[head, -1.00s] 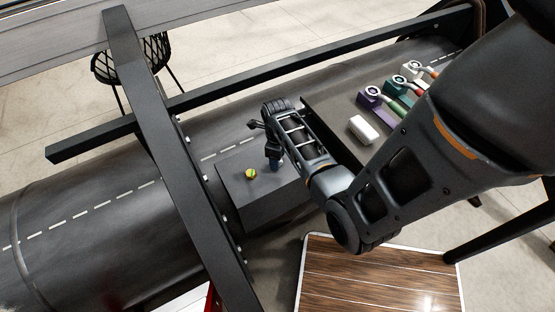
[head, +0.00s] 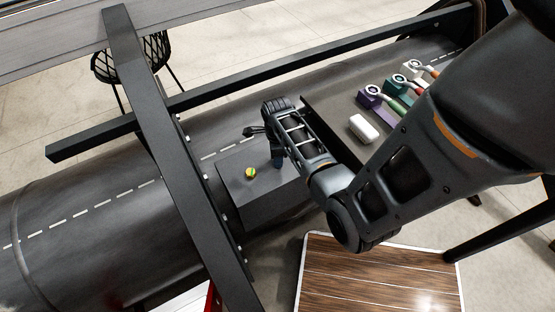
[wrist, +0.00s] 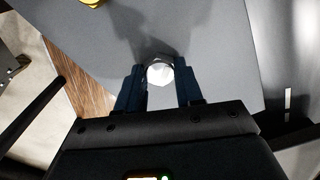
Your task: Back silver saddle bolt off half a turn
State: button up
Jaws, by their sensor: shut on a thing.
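The silver saddle bolt (wrist: 160,72) shows in the wrist view as a bright round head on the grey saddle block (wrist: 205,40). My gripper (wrist: 159,82) has one dark blue finger on each side of it and is shut on it. In the head view my gripper (head: 278,162) points down onto the right part of the saddle block (head: 240,194), and its fingers and body hide the silver bolt there. A yellow and green bolt (head: 251,174) sits apart on the same block, to the left; its edge also shows in the wrist view (wrist: 91,2).
A dark tray (head: 330,117) to the right holds several ring-headed tools on coloured blocks and a white rounded block (head: 364,129). A black beam (head: 180,165) crosses the float (head: 85,230) left of the saddle block. A wooden deck panel (head: 375,280) lies in front.

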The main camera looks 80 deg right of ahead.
jog(key=n, duration=0.7)
jog(key=n, duration=1.2)
jog(key=shift+r, duration=0.1)
jog(key=n, duration=0.5)
jog(key=o, duration=0.9)
jog(key=shift+r, duration=0.1)
